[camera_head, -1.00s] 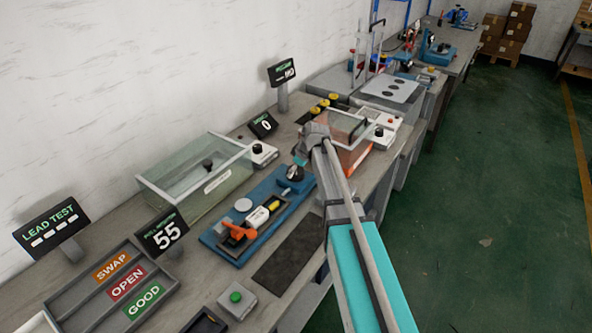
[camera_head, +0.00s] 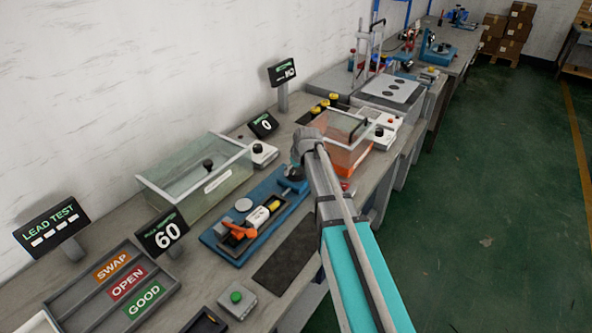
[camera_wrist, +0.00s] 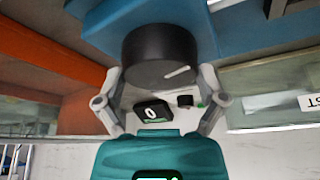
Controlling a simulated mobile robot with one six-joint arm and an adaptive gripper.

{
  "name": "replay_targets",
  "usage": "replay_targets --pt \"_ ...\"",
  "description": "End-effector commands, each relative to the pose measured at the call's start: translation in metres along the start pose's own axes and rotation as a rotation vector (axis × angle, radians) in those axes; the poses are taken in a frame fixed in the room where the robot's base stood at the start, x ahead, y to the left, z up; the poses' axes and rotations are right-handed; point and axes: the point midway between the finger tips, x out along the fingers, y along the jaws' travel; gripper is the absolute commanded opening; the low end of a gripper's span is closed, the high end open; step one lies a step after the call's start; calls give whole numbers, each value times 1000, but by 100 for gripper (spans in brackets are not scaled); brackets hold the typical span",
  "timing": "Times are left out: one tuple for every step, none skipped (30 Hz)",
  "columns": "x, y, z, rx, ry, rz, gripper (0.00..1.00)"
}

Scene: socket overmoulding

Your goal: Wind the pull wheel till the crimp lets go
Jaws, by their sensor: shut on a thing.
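The pull wheel is a dark round knob (camera_wrist: 160,55) with a white mark, seen close in the wrist view. My gripper (camera_wrist: 162,76) has one finger at each side of the wheel and is shut on it. In the head view the wheel (camera_head: 294,173) is partly hidden by my wrist, at the far end of the blue pull tester (camera_head: 224,245). An orange lever (camera_head: 238,231), a white block and a yellow part sit along the tester. The crimp itself is too small to make out. The tester's display (camera_head: 163,234) reads 60.
A clear-lidded tank (camera_head: 200,180) stands behind the tester, and an orange-sided box (camera_head: 350,160) stands beyond my wrist. A green button box (camera_head: 237,299) and a sorting tray (camera_head: 105,300) marked SWAP, OPEN and GOOD are nearer. A dark mat (camera_head: 285,255) lies in front.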

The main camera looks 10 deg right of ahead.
Motion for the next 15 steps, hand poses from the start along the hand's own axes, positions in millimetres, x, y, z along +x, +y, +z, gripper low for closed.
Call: replay_targets --pt "0 0 1 3 -2 2 42" --pt "0 0 1 4 -2 2 42" --pt "0 0 1 5 -2 2 42" --pt "0 0 0 5 -2 2 42" --pt "0 0 0 4 -2 2 42" --pt "0 0 1 4 -2 2 42" --pt "0 0 1 4 -2 2 42" --pt "0 0 1 4 -2 2 42" --pt "0 0 1 4 -2 2 42" --pt "0 0 1 3 -2 2 42" --pt "0 0 1 3 -2 2 93" --pt "0 0 1 3 -2 2 100" --pt "0 0 0 3 -2 2 100" --pt "0 0 0 3 -2 2 100" --pt "0 0 0 3 -2 2 100"
